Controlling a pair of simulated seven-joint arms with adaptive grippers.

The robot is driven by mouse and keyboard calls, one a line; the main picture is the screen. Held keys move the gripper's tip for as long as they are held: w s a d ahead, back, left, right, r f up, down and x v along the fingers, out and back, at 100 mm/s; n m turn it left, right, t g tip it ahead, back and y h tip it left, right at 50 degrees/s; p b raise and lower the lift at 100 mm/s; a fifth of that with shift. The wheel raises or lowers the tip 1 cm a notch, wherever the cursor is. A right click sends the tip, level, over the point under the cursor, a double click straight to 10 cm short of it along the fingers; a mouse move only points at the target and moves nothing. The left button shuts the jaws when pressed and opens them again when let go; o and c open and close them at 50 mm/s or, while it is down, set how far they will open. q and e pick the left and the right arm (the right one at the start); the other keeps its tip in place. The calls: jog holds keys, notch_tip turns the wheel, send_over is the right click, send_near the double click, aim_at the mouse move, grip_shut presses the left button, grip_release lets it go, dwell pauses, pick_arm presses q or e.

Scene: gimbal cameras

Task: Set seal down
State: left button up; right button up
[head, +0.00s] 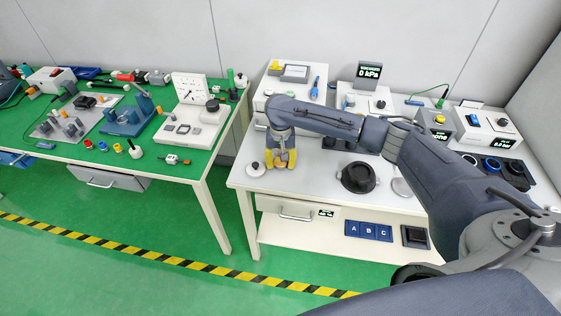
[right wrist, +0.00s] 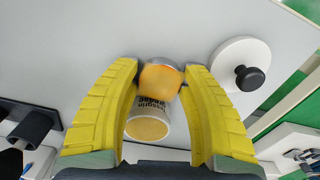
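My right gripper (head: 281,164) points down over the left part of the white bench. In the right wrist view its two yellow fingers (right wrist: 162,72) close on a small orange piece (right wrist: 160,82) with a silvery end; this may be the seal, but it is blurred. A white jar with dark lettering and a yellow round face (right wrist: 148,129) shows just beyond it between the fingers. Whether the piece touches the jar or the bench cannot be told. In the head view the fingers hide most of the piece. My left gripper is not in view.
A white disc with a black knob (right wrist: 241,65) lies beside the gripper, near the bench's left edge. A black round pot (head: 358,177) stands to the right. Instruments line the back. A green-topped table (head: 150,180) stands left across a gap.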

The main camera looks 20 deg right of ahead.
jog(key=shift+o, duration=1.1)
notch_tip(320, 180, up, 12)
jog(key=shift+r, duration=0.15)
jog(key=shift+c, duration=0.3)
jog(key=shift+r, duration=0.1)
